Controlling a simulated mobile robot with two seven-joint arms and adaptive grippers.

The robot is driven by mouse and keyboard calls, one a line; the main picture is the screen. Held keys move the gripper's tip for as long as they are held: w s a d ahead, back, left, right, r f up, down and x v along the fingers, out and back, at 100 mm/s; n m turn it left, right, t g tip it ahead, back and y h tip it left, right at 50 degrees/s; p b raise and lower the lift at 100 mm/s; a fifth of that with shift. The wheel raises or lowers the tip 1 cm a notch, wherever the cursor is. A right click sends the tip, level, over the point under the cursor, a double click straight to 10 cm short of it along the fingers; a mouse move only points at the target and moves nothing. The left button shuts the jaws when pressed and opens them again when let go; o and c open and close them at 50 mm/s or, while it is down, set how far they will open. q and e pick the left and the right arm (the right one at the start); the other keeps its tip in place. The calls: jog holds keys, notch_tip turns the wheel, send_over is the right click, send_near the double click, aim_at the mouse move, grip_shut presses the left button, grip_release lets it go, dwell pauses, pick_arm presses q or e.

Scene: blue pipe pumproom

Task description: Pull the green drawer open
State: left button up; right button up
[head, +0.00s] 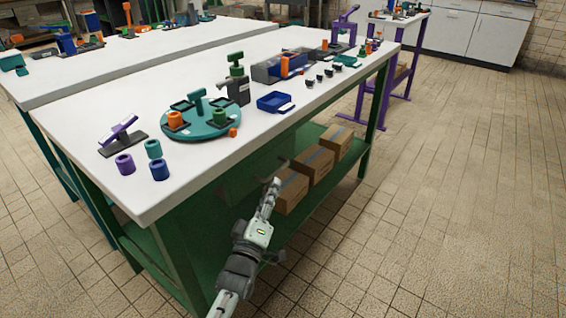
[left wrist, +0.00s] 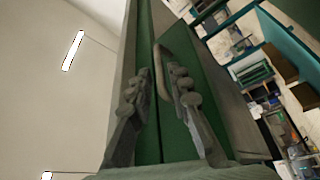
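The green drawer (head: 247,172) sits under the white tabletop of the green workbench, and its dark green front also shows in the left wrist view (left wrist: 174,142). A curved grey handle (left wrist: 166,63) stands out from that front. My left gripper (head: 274,184) is in front of the drawer, below the table edge. In the left wrist view its two fingers (left wrist: 160,78) are apart, with the handle between them, closer to the right finger. I cannot tell whether they touch it. My right gripper is in neither view.
The white tabletop (head: 190,165) above holds a teal round tray (head: 203,128), a blue bin (head: 273,102) and several small parts. Cardboard boxes (head: 314,164) stand on the green lower shelf, close beside my left gripper. The tiled floor (head: 460,190) to the right is clear.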

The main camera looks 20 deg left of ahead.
aim_at(279, 170)
pick_arm(q)
jog(key=x, duration=0.7)
jog(key=shift+c, duration=0.3)
grip_shut()
